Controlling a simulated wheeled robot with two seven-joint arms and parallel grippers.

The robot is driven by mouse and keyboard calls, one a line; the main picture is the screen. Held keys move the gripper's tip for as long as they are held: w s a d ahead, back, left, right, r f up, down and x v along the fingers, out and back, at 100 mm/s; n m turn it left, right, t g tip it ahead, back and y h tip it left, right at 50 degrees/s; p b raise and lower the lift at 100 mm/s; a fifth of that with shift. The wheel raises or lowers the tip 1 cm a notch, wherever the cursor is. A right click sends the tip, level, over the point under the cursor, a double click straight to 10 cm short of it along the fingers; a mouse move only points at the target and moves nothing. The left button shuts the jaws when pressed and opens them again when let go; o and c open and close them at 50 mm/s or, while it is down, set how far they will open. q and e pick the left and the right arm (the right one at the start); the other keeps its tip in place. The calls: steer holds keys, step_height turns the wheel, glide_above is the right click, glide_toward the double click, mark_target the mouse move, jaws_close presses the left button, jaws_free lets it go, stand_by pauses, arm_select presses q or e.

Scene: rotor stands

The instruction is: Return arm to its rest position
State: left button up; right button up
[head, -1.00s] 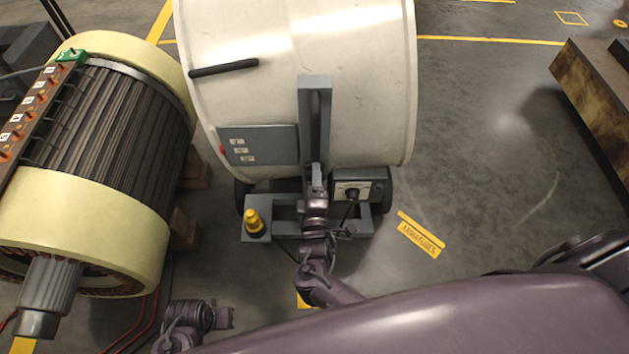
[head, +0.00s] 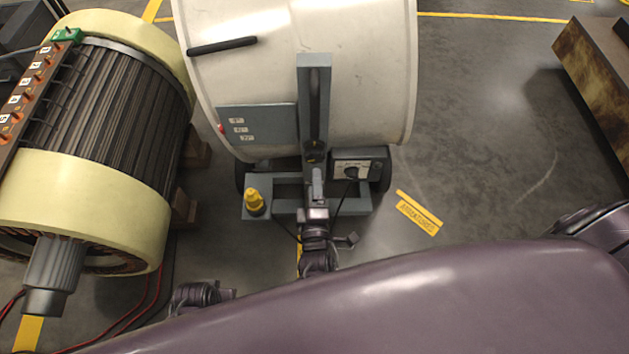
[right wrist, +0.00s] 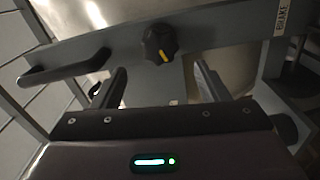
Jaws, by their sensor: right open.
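My right gripper (head: 317,172) is open and empty, pointing at the lower end of the grey upright post (head: 314,80) in front of the white drum (head: 370,80). In the right wrist view its two fingers (right wrist: 163,85) stand apart, just short of a black knob (right wrist: 160,43) with a yellow mark, on a grey panel lettered BRAKE (right wrist: 282,17). The fingers do not touch the knob. My right arm (head: 318,258) reaches up from the bottom of the head view. A part of my left arm (head: 195,294) shows at the lower left; its fingertips cannot be made out.
A large wound rotor (head: 100,120) with cream ends stands close at left. The drum's stand carries a yellow beacon (head: 254,202) and a control box (head: 357,170). A black bar handle (right wrist: 62,68) is beside the left finger. Open floor (head: 480,150) lies to the right.

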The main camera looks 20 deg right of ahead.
arm_select(q)
steer(key=shift+w, duration=0.1)
arm_select(e)
steer(key=shift+f, duration=0.1)
